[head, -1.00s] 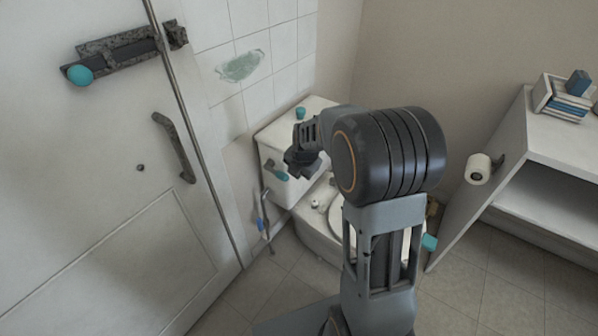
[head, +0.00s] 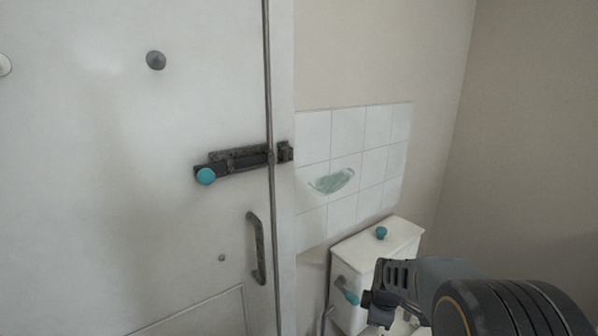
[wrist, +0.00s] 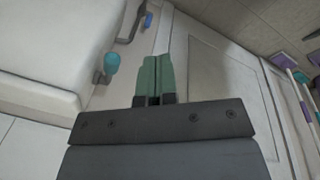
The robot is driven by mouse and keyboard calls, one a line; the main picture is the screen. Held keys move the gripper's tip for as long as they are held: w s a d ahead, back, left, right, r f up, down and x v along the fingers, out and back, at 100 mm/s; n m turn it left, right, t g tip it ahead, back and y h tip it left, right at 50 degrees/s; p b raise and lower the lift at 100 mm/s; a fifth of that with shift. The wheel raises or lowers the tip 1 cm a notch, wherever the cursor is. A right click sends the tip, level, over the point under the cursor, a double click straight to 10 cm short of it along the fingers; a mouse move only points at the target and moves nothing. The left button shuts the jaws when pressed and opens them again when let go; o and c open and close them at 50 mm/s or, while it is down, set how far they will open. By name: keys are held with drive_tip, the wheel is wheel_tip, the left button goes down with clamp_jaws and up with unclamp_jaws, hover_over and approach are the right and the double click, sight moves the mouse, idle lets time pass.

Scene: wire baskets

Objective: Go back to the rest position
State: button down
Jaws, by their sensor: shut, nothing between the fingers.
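My gripper (wrist: 156,80) shows in the wrist view as two green fingers pressed together with nothing between them. In the head view my gripper (head: 378,308) is a dark shape low at the right, in front of the white toilet cistern (head: 352,258). The cistern's turquoise flush handle (head: 347,291) shows just left of my gripper in the head view. A turquoise knob also shows in the wrist view (wrist: 111,62), left of the fingers and apart from them.
A white door (head: 130,200) fills the left, with a dark bolt (head: 240,162), turquoise bolt knob (head: 206,176) and pull handle (head: 257,248). A turquoise knob (head: 381,233) tops the cistern. White wall tiles (head: 318,135) are behind. Purple objects (wrist: 302,76) lie at the wrist view's right.

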drive_tip(key=s+a+r+m+p, duration=0.1)
drive_tip(key=s+r+m+p, duration=0.3)
drive_tip(key=r, duration=0.4)
drive_tip(key=s+a+r+m+t+p, duration=0.1)
drive_tip(key=s+r+m+p, duration=0.4)
drive_tip(key=r, duration=0.3)
drive_tip(key=s+a+r+m+p, duration=0.2)
drive_tip(key=s+r+m+p, duration=0.3)
drive_tip(key=s+r, duration=0.2)
wheel_tip(320, 180, up, 2)
drive_tip(key=shift+r+t, duration=0.1)
drive_tip(key=shift+t, duration=0.2)
drive_tip(key=shift+s, duration=0.1)
